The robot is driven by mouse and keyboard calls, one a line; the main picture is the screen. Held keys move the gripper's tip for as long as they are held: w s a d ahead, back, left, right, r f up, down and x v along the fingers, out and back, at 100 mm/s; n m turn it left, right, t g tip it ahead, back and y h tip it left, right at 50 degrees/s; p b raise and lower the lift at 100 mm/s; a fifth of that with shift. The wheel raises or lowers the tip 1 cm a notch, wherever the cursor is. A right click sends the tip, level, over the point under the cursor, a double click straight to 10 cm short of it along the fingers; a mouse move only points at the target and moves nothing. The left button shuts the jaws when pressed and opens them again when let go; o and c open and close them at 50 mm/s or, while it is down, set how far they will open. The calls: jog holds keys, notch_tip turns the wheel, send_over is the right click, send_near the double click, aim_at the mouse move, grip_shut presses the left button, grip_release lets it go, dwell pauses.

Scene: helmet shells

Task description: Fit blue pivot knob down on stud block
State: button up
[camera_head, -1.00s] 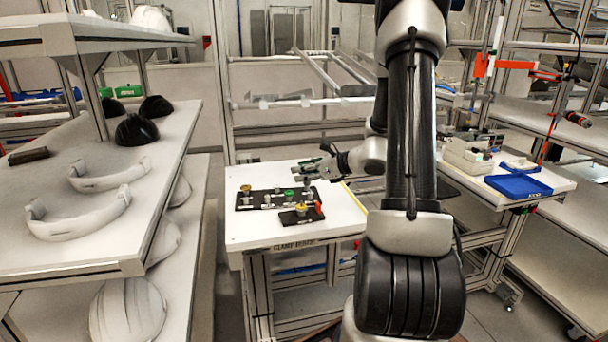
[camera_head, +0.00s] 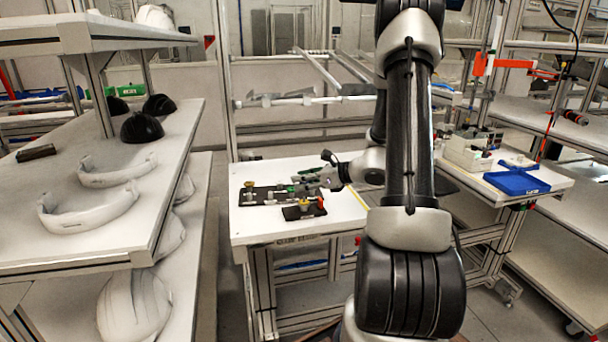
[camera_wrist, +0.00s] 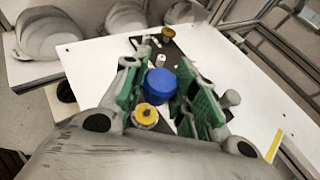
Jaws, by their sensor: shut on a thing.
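The blue pivot knob (camera_wrist: 160,83) is round and sits between the green-padded fingers of my gripper (camera_wrist: 159,72), which is shut on it. In the head view my gripper (camera_head: 312,181) is low over the far right part of a long black plate (camera_head: 257,203). This plate carries small light posts and knobs. The blue knob cannot be made out in the head view. In the wrist view the knob and fingers hide much of what lies below. I cannot tell which post is the stud block, or whether the knob touches it.
A smaller black plate (camera_head: 291,214) with a yellow knob (camera_wrist: 145,114) and a red part (camera_head: 320,202) lies just in front. Another yellow knob (camera_wrist: 168,33) stands at the long plate's far left end. The front of the white table (camera_head: 260,231) is clear.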

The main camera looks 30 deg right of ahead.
jog(key=shift+f, duration=1.2)
jog(key=shift+f, duration=1.25)
dwell(0.5)
jog(key=shift+r, duration=0.1)
jog(key=shift+r, duration=0.9)
jog(key=shift+f, duration=0.95)
dwell(0.7)
jog(key=o, duration=0.9)
